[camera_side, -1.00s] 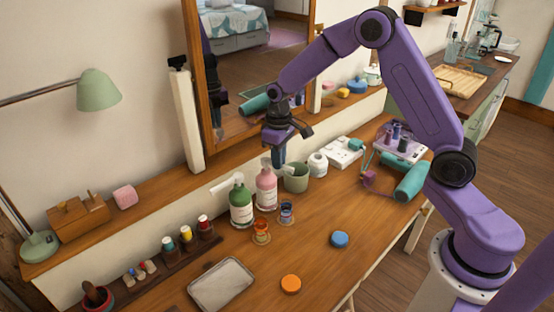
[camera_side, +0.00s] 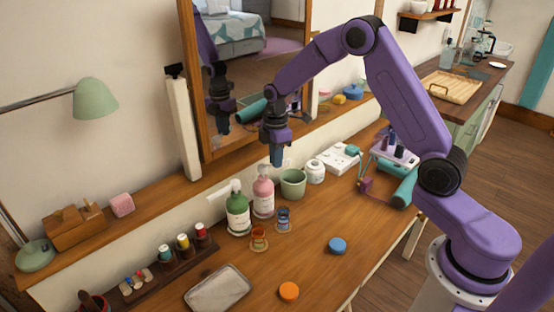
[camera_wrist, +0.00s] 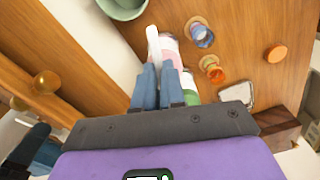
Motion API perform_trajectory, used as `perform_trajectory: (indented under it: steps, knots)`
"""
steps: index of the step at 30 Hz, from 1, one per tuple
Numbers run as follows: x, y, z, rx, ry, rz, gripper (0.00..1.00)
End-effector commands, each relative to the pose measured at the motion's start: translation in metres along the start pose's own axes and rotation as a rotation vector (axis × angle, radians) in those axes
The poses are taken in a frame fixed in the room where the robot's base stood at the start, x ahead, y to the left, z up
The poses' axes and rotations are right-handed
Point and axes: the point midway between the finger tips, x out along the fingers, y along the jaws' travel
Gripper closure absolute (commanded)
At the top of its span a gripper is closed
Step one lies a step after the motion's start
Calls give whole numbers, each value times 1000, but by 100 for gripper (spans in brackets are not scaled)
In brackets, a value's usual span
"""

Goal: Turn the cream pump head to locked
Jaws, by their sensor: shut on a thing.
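The pink bottle (camera_side: 263,203) stands upright on the wooden desk beside the green bottle (camera_side: 237,219). Both carry pale pump heads. The pink bottle's cream pump head (camera_wrist: 153,44) shows in the wrist view as a pale spout reaching up from between my fingers. My gripper (camera_wrist: 158,72) points down over the pink bottle and is shut on that pump head; it also shows in the side view (camera_side: 277,160). The fingers hide much of the head, and I cannot read any lock mark on it.
A green pot (camera_side: 293,184) stands close right of the pink bottle, with a white jar (camera_side: 315,171) beyond. Small orange (camera_side: 259,239) and blue (camera_side: 283,218) glass pieces stand in front. The mirror (camera_side: 235,130) rises behind.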

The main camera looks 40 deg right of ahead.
Motion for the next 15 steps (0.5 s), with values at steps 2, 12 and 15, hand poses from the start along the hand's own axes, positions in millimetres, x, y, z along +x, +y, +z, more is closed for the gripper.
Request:
perform_trajectory:
  steps: [2,12,15]
  knots:
    - [0,4,-2,-65,2,3,100]
    - [-1,12,-4,-271,2,3,100]
    - [-1,13,-4,-305,2,4,100]
